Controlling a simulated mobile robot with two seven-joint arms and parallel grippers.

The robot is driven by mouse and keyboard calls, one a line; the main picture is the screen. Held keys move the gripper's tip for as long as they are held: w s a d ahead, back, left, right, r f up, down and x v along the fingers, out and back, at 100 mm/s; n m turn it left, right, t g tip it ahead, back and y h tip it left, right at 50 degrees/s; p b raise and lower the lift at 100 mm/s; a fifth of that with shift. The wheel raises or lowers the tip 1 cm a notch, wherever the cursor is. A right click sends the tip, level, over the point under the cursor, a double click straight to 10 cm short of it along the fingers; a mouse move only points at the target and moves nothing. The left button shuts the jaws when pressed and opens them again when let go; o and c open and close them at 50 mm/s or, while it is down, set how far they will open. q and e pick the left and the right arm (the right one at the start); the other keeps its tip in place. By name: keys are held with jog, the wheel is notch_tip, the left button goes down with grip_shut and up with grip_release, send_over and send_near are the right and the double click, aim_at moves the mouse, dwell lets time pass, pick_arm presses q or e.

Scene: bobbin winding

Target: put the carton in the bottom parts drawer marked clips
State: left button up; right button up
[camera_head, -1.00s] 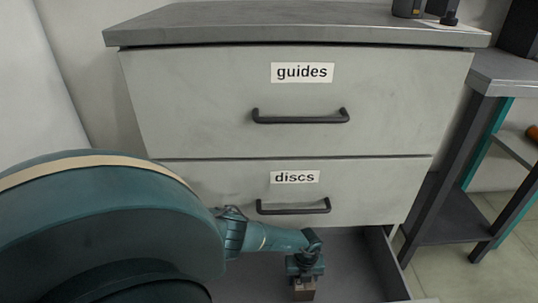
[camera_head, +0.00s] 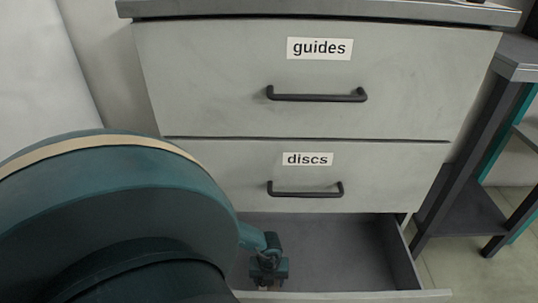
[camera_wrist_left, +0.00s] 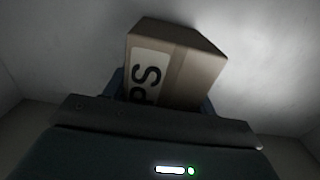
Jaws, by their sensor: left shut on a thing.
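The carton (camera_wrist_left: 190,68) is a small brown box with a white label reading "PS" in the part that shows, seen in the left wrist view. My left gripper (camera_wrist_left: 165,95) is shut on it. In the head view my left gripper (camera_head: 267,278) points down within the open bottom drawer (camera_head: 350,250), near its left part. The carton is mostly hidden there under the gripper. The drawer is pulled out, and its grey floor to the right of the gripper is bare. Its front marking is not visible. My right gripper is not in view.
Above the open drawer are two shut drawers, marked guides (camera_head: 215,85) and discs (camera_head: 225,180), with dark bar handles. The open drawer's right wall (camera_head: 408,262) and front edge (camera_head: 350,296) bound the space. A dark-legged table (camera_head: 470,200) stands at the right.

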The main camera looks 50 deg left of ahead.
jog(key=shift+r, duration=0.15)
pick_arm(q)
jog(key=shift+f, duration=0.1)
jog(key=o, duration=1.1)
jog(key=shift+c, duration=0.2)
jog(key=shift+r, duration=0.3)
notch_tip(320, 180, up, 10)
jog(key=p, duration=0.8)
jog(key=shift+r, duration=0.8)
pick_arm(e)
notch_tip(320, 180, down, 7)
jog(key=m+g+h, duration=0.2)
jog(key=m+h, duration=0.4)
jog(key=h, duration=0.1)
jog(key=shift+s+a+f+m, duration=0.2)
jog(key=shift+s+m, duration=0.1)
